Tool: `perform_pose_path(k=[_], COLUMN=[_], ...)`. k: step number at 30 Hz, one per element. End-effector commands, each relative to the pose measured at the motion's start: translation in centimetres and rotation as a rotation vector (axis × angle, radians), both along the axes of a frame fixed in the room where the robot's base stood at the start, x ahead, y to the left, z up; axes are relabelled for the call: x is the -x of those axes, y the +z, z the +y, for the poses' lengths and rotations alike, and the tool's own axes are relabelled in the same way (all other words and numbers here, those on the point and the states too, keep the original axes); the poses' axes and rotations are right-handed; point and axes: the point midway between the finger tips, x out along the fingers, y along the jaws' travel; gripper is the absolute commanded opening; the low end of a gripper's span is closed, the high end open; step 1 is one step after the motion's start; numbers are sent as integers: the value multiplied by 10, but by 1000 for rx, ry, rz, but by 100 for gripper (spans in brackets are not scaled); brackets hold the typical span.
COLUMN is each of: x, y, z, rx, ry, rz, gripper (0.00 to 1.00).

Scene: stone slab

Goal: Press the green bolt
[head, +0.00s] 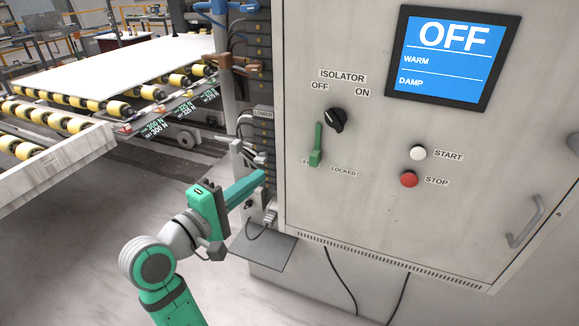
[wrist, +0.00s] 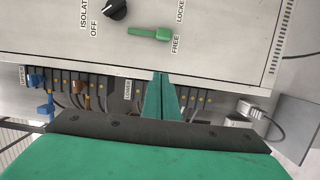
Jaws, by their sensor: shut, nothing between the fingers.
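The green bolt (head: 317,142) is a slim upright lever on the front of the grey cabinet, below the black isolator knob (head: 335,120). Its thicker lower end partly covers the FREE label, with the LOCKED label to its right. In the wrist view the bolt (wrist: 149,33) lies sideways near the top, its thick end by FREE. My gripper (head: 262,175) is shut and empty, with green fingers pointing at the cabinet's lower left edge. It is apart from the bolt, to its lower left. In the wrist view the fingertips (wrist: 160,76) show below the bolt.
The cabinet (head: 440,225) carries a screen reading OFF (head: 452,55), a white START button (head: 418,153), a red STOP button (head: 409,179) and a handle (head: 525,222). Terminal blocks and cables (head: 258,130) line its left side. A roller conveyor (head: 60,110) stands at left.

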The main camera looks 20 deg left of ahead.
Motion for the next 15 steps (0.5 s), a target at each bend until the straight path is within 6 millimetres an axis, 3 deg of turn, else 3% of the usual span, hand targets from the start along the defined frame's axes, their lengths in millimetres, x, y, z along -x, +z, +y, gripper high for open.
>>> perform_pose_path(k=[5,15], x=[-16,-77], y=[0,0], z=[-6,-25], rx=[0,0], ry=[-3,-7], rz=[0,1], gripper=[0,0])
